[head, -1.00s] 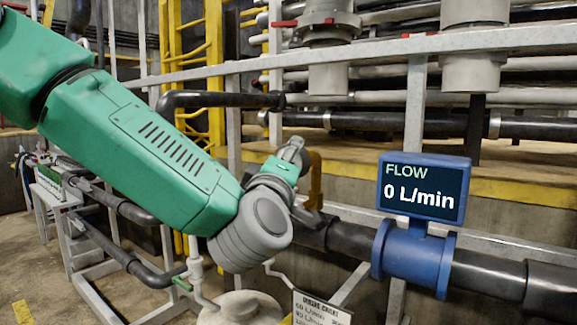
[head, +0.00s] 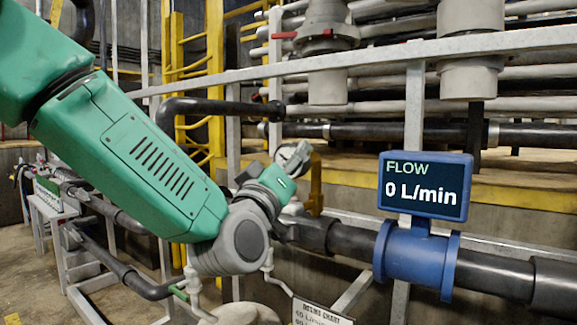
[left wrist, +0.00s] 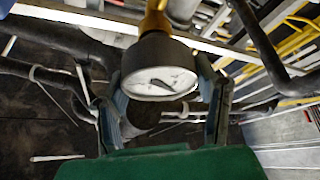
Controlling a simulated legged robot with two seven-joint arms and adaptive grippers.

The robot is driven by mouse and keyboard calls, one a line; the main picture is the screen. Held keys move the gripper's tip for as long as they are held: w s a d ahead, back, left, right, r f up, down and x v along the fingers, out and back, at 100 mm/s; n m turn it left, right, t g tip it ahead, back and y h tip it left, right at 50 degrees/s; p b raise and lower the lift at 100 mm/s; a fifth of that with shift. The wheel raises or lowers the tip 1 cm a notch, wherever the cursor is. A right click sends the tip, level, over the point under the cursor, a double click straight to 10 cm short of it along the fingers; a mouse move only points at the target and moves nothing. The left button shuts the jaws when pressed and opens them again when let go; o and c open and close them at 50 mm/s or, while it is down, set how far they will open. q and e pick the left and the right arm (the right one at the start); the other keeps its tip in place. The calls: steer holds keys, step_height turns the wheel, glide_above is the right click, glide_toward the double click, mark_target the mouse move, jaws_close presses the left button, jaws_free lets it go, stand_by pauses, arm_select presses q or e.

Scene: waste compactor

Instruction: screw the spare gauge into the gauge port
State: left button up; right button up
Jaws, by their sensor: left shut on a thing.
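The gauge (left wrist: 160,70) has a dark round case and a pale face with a dark needle. In the left wrist view it sits between the two fingers of my left gripper (left wrist: 163,72), which is shut on it. A brass-coloured fitting (left wrist: 155,20) stands at the top of the gauge; I cannot tell whether it is the gauge's stem or the port. In the head view my left gripper (head: 288,166) is small and in front of a yellow-brown upright pipe (head: 315,186). The gauge port cannot be made out clearly. My right gripper is not in view.
A blue flow meter (head: 415,258) reading 0 L/min sits on the dark horizontal pipe (head: 490,272) to the right. A grey rail (head: 380,65) crosses above my gripper. A dosing chart sign (head: 318,312) stands below. Yellow ladder parts (head: 215,80) are behind.

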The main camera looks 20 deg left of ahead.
arm_select(q)
steer(key=m+h+b, duration=0.1)
steer(key=m+h, duration=0.1)
steer(key=m, duration=0.2)
steer(key=shift+d+m+h+b, duration=0.1)
steer(key=shift+m+h+b, duration=0.2)
steer(key=shift+m+h, duration=0.8)
steer(key=shift+r, duration=0.1)
steer(key=o, duration=1.4)
steer(key=shift+s+y, duration=0.1)
steer(key=shift+y, duration=0.2)
steer(key=shift+c, duration=0.6)
